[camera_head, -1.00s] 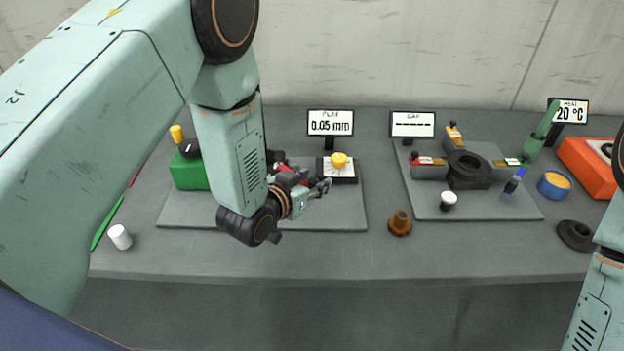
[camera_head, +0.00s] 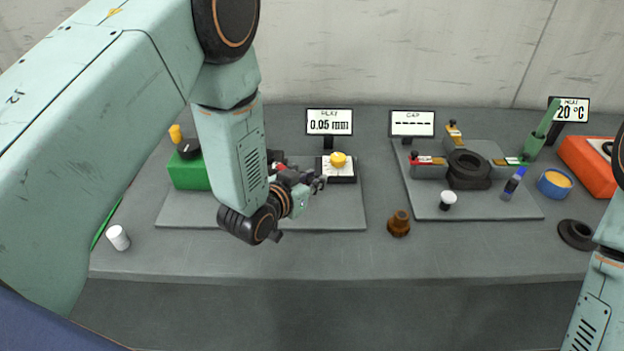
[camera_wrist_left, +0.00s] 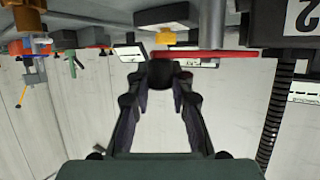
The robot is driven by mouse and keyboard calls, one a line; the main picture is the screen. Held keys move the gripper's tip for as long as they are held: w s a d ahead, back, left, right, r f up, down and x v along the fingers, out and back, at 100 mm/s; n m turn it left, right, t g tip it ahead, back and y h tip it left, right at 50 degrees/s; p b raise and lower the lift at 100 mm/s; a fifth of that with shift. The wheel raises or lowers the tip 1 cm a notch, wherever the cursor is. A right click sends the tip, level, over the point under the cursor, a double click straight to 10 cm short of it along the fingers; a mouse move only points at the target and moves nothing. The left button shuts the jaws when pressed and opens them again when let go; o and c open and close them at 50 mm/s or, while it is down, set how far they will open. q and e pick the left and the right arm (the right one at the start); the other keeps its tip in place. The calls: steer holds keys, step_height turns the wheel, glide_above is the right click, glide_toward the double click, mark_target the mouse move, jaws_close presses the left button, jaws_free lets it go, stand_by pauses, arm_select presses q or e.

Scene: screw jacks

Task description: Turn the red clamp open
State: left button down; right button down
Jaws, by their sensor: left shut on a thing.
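The red clamp (camera_head: 279,166) shows only in part in the head view, behind my left gripper on the left grey plate. In the left wrist view its red bar (camera_wrist_left: 215,54) runs sideways just beyond the fingertips. My left gripper (camera_head: 318,182) is shut on a dark rounded end of the clamp, seen between the fingertips in the wrist view (camera_wrist_left: 161,76). The gripper and my forearm hide most of the clamp. A display (camera_head: 330,122) behind the plate reads 0.05 mm. My right gripper is out of view.
A yellow-knobbed dial block (camera_head: 340,174) stands right beside the left gripper. A green box (camera_head: 188,172) is at left, a white cylinder (camera_head: 118,238) at front left. A brown part (camera_head: 399,223) stands between the left plate and the right plate (camera_head: 425,200).

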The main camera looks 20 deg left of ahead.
arm_select(q)
steer(key=shift+s, duration=0.1)
steer(key=shift+s+a+m+g+h, duration=0.2)
steer(key=shift+m+g+h, duration=0.05)
steer(key=shift+m+h, duration=0.35)
steer(key=shift+s+a+m+g+h, duration=0.2)
steer(key=shift+m+g+h, duration=0.05)
steer(key=shift+m+h, duration=0.3)
steer(key=a+m+g+h, duration=0.1)
steer(key=m+g+h, duration=0.1)
steer(key=m+g, duration=0.2)
steer(key=s+a+m+g+h+b, duration=0.1)
steer(key=a+m+g+h, duration=0.1)
steer(key=m+g+h, duration=0.1)
steer(key=s+a+m+g+h+b, duration=0.1)
steer(key=a+m+g+h, duration=0.1)
steer(key=m+g, duration=0.3)
steer(key=shift+f+m+h, duration=0.3)
steer(key=shift+m+h, duration=0.05)
steer(key=shift+h, duration=0.1)
steer(key=shift+w+a+r+m+g+b, duration=0.15)
steer(key=shift+a+m+g+b, duration=0.25)
steer(key=shift+m+g+b, duration=0.6)
